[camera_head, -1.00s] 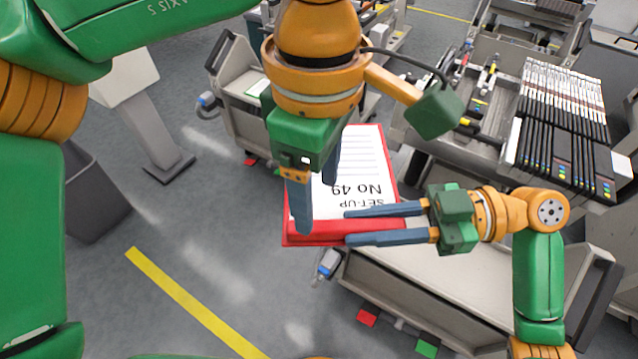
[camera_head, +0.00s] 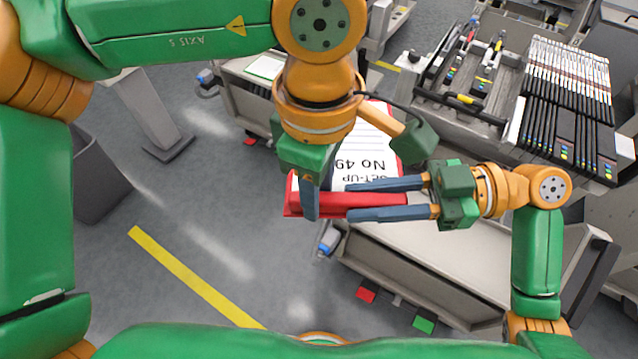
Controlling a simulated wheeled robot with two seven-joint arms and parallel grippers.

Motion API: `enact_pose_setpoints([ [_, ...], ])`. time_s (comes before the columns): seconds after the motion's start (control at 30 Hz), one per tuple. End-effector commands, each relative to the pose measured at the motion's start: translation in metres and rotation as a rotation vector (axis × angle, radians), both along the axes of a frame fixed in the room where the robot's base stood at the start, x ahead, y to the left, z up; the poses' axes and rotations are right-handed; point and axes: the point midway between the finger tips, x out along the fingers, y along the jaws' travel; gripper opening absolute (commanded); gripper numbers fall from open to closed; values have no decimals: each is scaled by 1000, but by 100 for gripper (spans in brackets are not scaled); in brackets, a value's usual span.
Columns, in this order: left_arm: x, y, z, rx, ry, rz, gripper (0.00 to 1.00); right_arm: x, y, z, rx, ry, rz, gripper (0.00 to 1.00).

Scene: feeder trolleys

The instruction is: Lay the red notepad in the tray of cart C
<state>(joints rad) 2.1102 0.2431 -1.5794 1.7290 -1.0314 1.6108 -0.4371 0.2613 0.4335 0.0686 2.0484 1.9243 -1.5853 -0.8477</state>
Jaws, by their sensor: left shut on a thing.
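The red notepad (camera_head: 360,200) has a thick red near edge and a white page reading "SET-UP No 49". It is held in the air, in front of the near right cart in the picture. My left gripper (camera_head: 312,198) points down and is shut on the notepad's left part; its far finger is mostly hidden. My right gripper (camera_head: 385,199) comes from the right with its fingers apart, one on each side of the red near edge in the picture. I cannot tell whether they touch it. No cart letter is readable, so I cannot tell which is cart C.
A near cart with a pale, bare top (camera_head: 440,240) stands below and right of the notepad. Another cart (camera_head: 240,95) stands behind left. A loaded feeder trolley (camera_head: 565,110) is at upper right. A grey bin (camera_head: 100,180) stands left; the floor between is clear.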

Motion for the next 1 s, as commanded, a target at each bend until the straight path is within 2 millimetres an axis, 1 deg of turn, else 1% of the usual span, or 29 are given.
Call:
enact_pose_setpoints([
  [0.03, 3, -2, 1, -9, -10, 3, 0, -4, 1, 0, 2, 0, 16, 42],
  [0.07, 3, -2, 1, -9, -10, 2, 0, -4, 1, 0, 2, 0, 16, 50],
  [0.1, 2, -2, 1, -9, -9, 2, 0, -3, 1, 0, 2, -1, 14, 60],
  [0.13, 2, -1, 1, -9, -9, 2, 0, -3, 1, 0, 2, 0, 14, 63],
  [0.53, 1, -1, 1, -5, -5, -1, 0, -2, 1, 0, 1, 0, 7, 63],
  [0.6, 1, -1, 1, -5, -4, -1, 0, -1, -3, 0, -1, 1, 6, 63],
  [0.67, 1, -1, 1, -5, -4, -1, 0, 0, -12, 1, -3, 1, 4, 63],
  [0.77, 1, -1, 1, -3, -3, -2, 0, 3, -38, 5, -3, 2, 1, 63],
  [0.8, 1, -1, 1, -3, -3, -2, 0, 4, -50, 7, -3, 4, 1, 63],
  [0.9, 1, -1, 1, -3, -3, -1, 0, 6, -77, 11, -3, 3, 3, 63],
  [1.0, 1, -1, 1, -4, -4, -1, 0, 8, -99, 15, 0, 2, 5, 63],
])
